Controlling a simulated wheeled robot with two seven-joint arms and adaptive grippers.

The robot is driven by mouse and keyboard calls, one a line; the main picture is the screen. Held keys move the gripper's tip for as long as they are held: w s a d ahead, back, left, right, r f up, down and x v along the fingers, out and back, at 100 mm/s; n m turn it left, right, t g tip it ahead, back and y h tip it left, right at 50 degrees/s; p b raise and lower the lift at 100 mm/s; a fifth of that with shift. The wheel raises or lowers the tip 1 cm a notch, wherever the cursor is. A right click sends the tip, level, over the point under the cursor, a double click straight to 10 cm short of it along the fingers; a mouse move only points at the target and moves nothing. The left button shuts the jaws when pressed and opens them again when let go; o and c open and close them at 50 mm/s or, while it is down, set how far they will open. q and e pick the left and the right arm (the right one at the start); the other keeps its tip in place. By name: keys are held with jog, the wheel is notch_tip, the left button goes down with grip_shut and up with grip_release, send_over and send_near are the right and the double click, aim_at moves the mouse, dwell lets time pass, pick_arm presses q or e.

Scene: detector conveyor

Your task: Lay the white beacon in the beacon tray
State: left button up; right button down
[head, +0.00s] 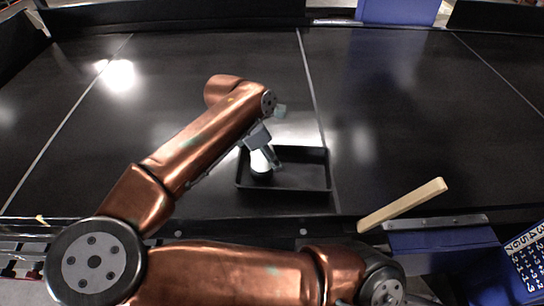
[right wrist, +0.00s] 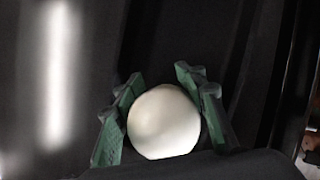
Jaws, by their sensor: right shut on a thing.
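The white beacon (head: 260,161) is inside the left part of the black beacon tray (head: 328,170), close to its left wall. My right gripper (head: 266,156) comes down from above and is shut on the beacon. In the right wrist view, the beacon's rounded white end (right wrist: 164,122) sits between the green finger pads of the gripper (right wrist: 163,80). I cannot tell whether the beacon touches the tray floor. The gripper partly hides the beacon in the head view. My left gripper is not in view.
The tray rests on a wide black conveyor surface (head: 410,110) with pale seam lines. A light wooden bar (head: 403,205) lies at the front edge, right of the tray. Blue bins and a number card (head: 530,255) are at the lower right. The tray's right half is empty.

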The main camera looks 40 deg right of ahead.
jog(key=c, duration=1.6)
grip_release()
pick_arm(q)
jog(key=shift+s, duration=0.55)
pick_arm(e)
jog(key=o, duration=0.4)
jog(key=shift+r+p, duration=0.4)
jog(key=shift+p, duration=0.05)
jog(key=b+v, duration=0.1)
jog(key=v, duration=1)
jog(key=shift+a+r, duration=0.2)
jog(key=shift+a, duration=0.05)
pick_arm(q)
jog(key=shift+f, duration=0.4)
